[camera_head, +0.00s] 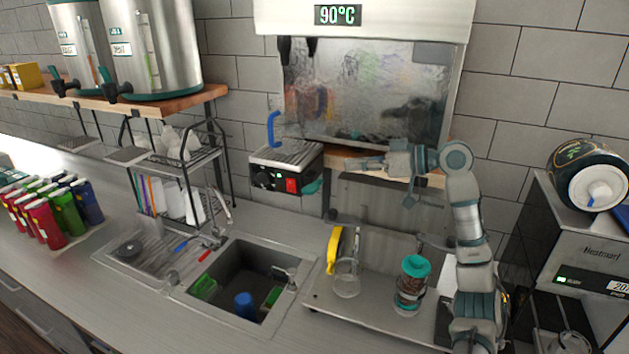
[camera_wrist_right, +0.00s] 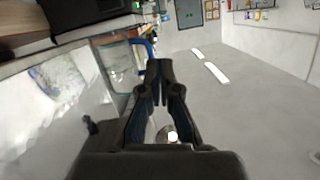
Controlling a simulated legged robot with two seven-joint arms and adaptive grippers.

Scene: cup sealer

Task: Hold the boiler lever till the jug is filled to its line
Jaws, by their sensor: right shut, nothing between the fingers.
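The boiler (camera_head: 365,85) is the steel unit on the back wall with a 90°C display. Two dark tap or lever shapes (camera_head: 284,50) hang at its upper left; I cannot tell which is the lever. A clear jug with a blue handle (camera_head: 273,128) stands at the boiler's lower left, above the black machine. The jug (camera_wrist_right: 117,66) also shows at the upper left of the right wrist view. Its fill line and level cannot be made out. My right gripper (camera_head: 363,163) is shut and empty, below the boiler front, right of and apart from the jug. My left gripper is out of view.
The black machine (camera_head: 288,174) with a red switch sits below the jug. A tray (camera_head: 375,317) holds a clear pitcher (camera_head: 346,276) and a teal-lidded jar (camera_head: 411,285). A sink (camera_head: 240,265) is at centre left, with coloured cans (camera_head: 45,218) farther left.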

